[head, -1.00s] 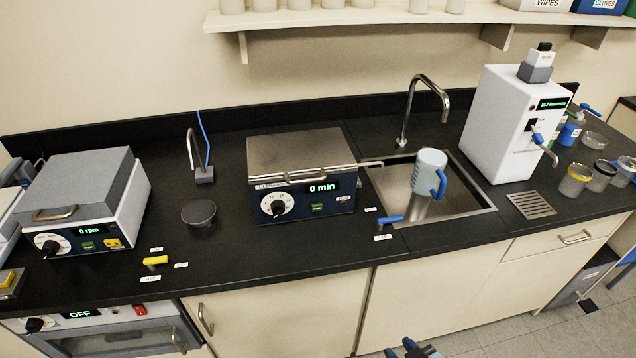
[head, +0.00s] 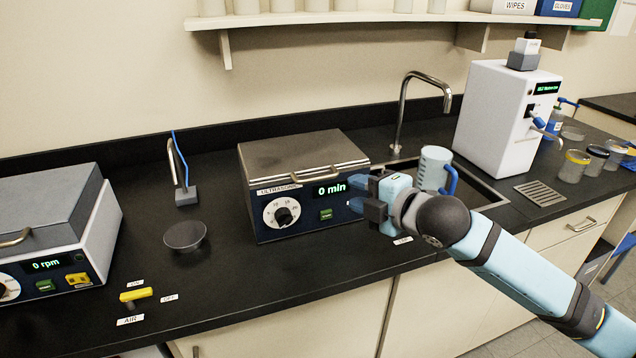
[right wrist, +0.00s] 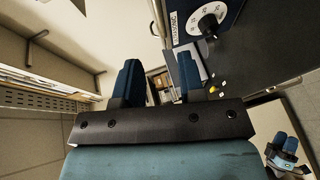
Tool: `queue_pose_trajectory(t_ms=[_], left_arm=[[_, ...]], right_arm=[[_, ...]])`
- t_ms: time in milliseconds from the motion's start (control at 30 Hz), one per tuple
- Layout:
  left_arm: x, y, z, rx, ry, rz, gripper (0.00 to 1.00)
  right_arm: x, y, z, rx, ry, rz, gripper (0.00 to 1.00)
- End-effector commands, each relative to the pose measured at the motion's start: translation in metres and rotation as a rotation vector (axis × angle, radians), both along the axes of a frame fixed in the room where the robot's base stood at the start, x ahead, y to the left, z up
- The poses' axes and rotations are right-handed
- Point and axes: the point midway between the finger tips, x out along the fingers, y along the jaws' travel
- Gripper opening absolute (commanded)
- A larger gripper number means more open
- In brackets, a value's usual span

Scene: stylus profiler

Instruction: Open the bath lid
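The ultrasonic bath (head: 285,212) stands on the black counter with "0 min" on its display. Its flat steel lid (head: 300,150) lies shut on top, with a bar handle (head: 315,177) along the front edge. The bath's dial (right wrist: 210,20) shows at the top of the right wrist view. My right gripper (head: 360,195) is at the bath's front right corner, slightly below and right of the handle. Its fingers (right wrist: 160,82) are apart with nothing between them. My left gripper (right wrist: 285,143) seems to show small at the lower right of the right wrist view; its opening is unclear.
The sink with a jug (head: 433,168) and tap (head: 402,115) is right of the bath, partly behind my arm. A dark round dish (head: 185,235) and thin spout (head: 178,165) stand left. A yellow valve handle (head: 136,294) lies in front. A shelf (head: 350,18) hangs above.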

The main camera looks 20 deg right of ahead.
Motion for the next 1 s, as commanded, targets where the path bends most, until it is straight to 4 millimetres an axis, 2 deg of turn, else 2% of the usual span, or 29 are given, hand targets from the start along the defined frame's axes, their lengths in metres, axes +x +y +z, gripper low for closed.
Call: queue_pose_trajectory(t_ms=[300, 500, 700, 1000], left_arm=[[-0.001, 0.002, -0.005, 0.006, 0.006, -0.003, 0.43], [-0.002, 0.005, -0.007, 0.016, 0.008, -0.007, 0.43], [-0.002, 0.007, -0.007, 0.021, 0.006, -0.009, 0.43], [0.0, 0.004, -0.004, 0.013, 0.002, -0.004, 0.43]], right_arm=[[0.061, 0.029, -0.012, 0.007, 0.0, 0.001, 0.36], [0.089, 0.042, -0.02, 0.004, 0.002, 0.0, 0.36], [0.102, 0.048, -0.022, 0.003, 0.0, 0.0, 0.36], [0.103, 0.049, -0.023, 0.003, 0.001, 0.0, 0.34]])
